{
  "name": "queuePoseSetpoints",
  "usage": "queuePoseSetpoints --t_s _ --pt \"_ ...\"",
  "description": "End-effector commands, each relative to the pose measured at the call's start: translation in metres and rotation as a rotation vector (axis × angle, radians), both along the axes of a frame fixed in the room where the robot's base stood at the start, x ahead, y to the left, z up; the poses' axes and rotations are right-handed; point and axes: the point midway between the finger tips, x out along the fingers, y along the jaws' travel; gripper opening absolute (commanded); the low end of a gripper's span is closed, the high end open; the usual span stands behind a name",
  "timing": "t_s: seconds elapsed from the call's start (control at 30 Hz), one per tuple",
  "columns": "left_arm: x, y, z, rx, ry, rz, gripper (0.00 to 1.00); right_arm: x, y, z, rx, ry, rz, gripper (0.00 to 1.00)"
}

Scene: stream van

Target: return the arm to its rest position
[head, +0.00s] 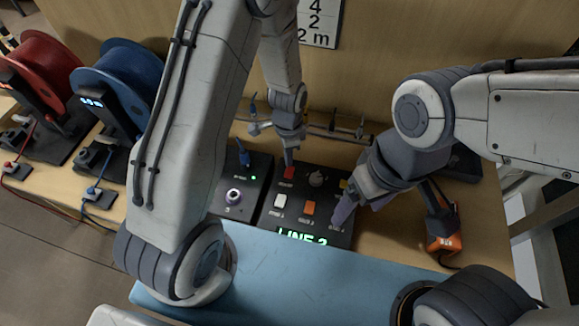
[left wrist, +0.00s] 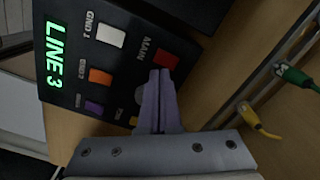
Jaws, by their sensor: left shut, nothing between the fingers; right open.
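My left gripper (head: 289,158) is shut and empty, its purple fingertips close to the red button (head: 289,172) on a black control panel (head: 268,222). In the left wrist view the shut fingertips (left wrist: 161,76) are just beside the red button (left wrist: 167,59); I cannot tell whether they touch it. The panel also has a white button (head: 279,200), an orange button (head: 309,208), a knob (head: 316,179) and a green LINE 3 display (head: 302,238). My right gripper (head: 342,210) is open at the panel's right side, partly covering it.
A second black box (head: 236,196) stands left of the panel. Red (head: 45,62) and blue (head: 130,70) cable reels stand at the left. An orange device (head: 444,244) is at the right. Green (left wrist: 294,75) and yellow (left wrist: 257,118) plugs show near a rail. A blue surface (head: 300,285) lies in front.

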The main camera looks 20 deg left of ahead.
Motion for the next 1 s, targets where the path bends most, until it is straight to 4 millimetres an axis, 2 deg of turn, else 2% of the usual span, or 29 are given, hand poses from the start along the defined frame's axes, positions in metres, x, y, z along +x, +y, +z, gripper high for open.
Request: queuePoseSetpoints --t_s 0.1,0.67,0.77,0.87,1.0 --pt "0.0 0.0 0.008 0.0 0.0 0.0 0.0 0.0 0.0 0.007 0.0 0.0 0.0 0.8" --pt "0.0 -0.002 0.009 0.0 -0.001 0.002 0.0 0.0 0.0 0.005 0.0 0.0 -0.003 0.8" --pt "-0.005 -0.013 0.025 -0.004 -0.009 0.022 0.0 0.0 0.0 0.002 0.0 0.0 -0.002 0.8" --pt "-0.019 -0.033 0.055 -0.012 -0.019 0.067 0.0 0.0 0.0 -0.004 0.0 0.0 -0.002 0.8" --pt "-0.06 -0.064 0.105 -0.032 -0.024 0.158 0.0 0.0 0.0 -0.013 0.0 0.0 -0.001 0.8"
